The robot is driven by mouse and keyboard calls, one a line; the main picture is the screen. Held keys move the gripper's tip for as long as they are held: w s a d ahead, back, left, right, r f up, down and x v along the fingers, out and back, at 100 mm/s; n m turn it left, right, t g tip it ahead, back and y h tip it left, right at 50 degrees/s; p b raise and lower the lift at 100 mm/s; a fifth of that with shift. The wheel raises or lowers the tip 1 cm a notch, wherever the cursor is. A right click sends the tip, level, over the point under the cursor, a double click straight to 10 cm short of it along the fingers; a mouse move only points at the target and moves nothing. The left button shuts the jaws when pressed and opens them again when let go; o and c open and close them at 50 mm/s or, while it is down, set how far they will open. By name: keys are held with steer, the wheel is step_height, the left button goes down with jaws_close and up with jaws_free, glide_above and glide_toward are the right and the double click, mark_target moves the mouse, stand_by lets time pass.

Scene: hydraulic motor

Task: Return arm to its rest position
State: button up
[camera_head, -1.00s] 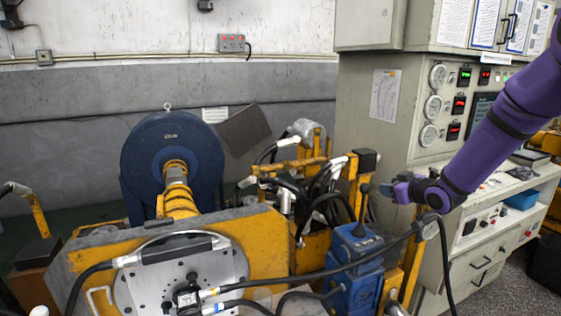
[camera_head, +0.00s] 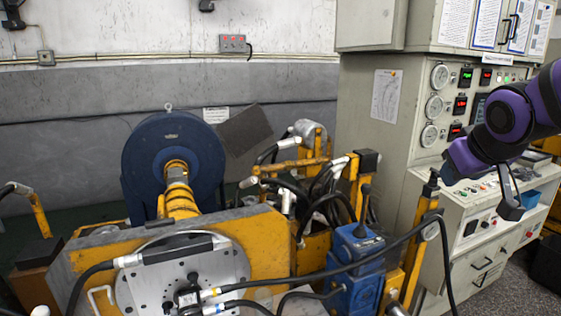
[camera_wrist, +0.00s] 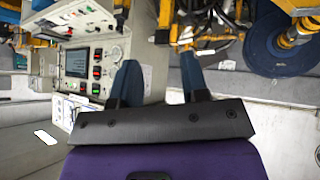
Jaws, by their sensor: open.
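My purple arm (camera_head: 510,125) comes in from the right edge in the head view, bent, in front of the grey control cabinet. My gripper (camera_head: 510,203) hangs at its end, pointing downward, in front of the cabinet's lower desk. In the wrist view my gripper (camera_wrist: 161,78) shows two blue fingers spread apart with nothing between them. I cannot see it touching anything.
The control cabinet (camera_head: 370,165) with gauges and displays stands at the right. A yellow motor stand (camera_head: 262,235) with a blue round housing (camera_head: 150,145) stands left of centre. A blue pump (camera_head: 357,242) and black cables lie nearby.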

steer(key=s+a+m+g+y, duration=0.1)
steer(key=s+a+g, duration=0.2)
steer(key=s, duration=1.4)
steer(key=shift+s+y, duration=0.2)
steer(key=shift+y, duration=0.1)
